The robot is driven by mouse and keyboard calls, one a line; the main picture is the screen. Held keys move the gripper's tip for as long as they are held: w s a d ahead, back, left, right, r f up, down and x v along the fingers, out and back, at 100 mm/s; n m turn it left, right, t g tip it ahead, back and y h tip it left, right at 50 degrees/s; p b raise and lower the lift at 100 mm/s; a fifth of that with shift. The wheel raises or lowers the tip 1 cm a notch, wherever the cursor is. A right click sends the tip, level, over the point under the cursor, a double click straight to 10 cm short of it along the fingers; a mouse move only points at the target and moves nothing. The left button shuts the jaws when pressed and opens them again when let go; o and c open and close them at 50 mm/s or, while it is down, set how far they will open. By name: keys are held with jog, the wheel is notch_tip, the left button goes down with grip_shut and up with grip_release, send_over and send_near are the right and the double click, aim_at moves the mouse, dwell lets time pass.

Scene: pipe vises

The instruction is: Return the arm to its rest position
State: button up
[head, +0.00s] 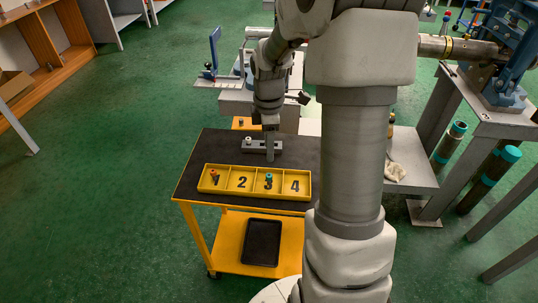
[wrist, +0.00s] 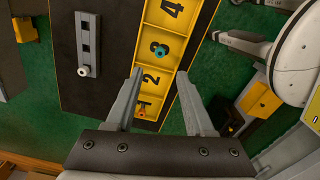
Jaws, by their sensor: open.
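My gripper (head: 270,155) hangs pointing down over the black-topped cart (head: 205,160), behind the yellow tray in the head view. In the wrist view its two fingers (wrist: 160,75) are spread apart with nothing held between them. The yellow tray (head: 225,190) has compartments numbered 1 to 4. A small orange piece (head: 215,176) is in compartment 1 and a teal piece (head: 268,178) is in compartment 3. A grey bar with holes (head: 250,146) lies behind the tray, partly hidden by my gripper. It also shows in the wrist view (wrist: 88,32).
A black bin (head: 262,243) sits on the cart's lower orange shelf. A grey bench with a blue vise (head: 505,85) stands at right, with teal-capped pipes (head: 490,175) below. Wooden shelving (head: 45,50) is at left. Green floor left of the cart is clear.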

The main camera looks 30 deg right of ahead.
jog(key=shift+r, duration=0.9)
jog(key=s+r+m+t+h+b, duration=0.1)
jog(key=s+r+m, duration=0.2)
jog(key=s+r, duration=0.35)
jog(key=s+r+m+b, duration=0.2)
jog(key=s+r, duration=0.1)
jog(key=s, duration=0.6)
jog(key=s+a+r+m+t+y+p, duration=0.1)
jog(key=s+a+r+m+t+p, duration=0.1)
jog(key=a+r+m, duration=0.3)
jog(key=s+a+r+m+t+p, duration=0.1)
jog(key=a+m+t, duration=0.2)
jog(key=a, duration=0.4)
notch_tip(320, 180, up, 13)
jog(key=p, duration=1.3)
jog(key=shift+a+m, duration=0.25)
jog(key=shift+m, duration=0.15)
jog(key=shift+s, duration=0.1)
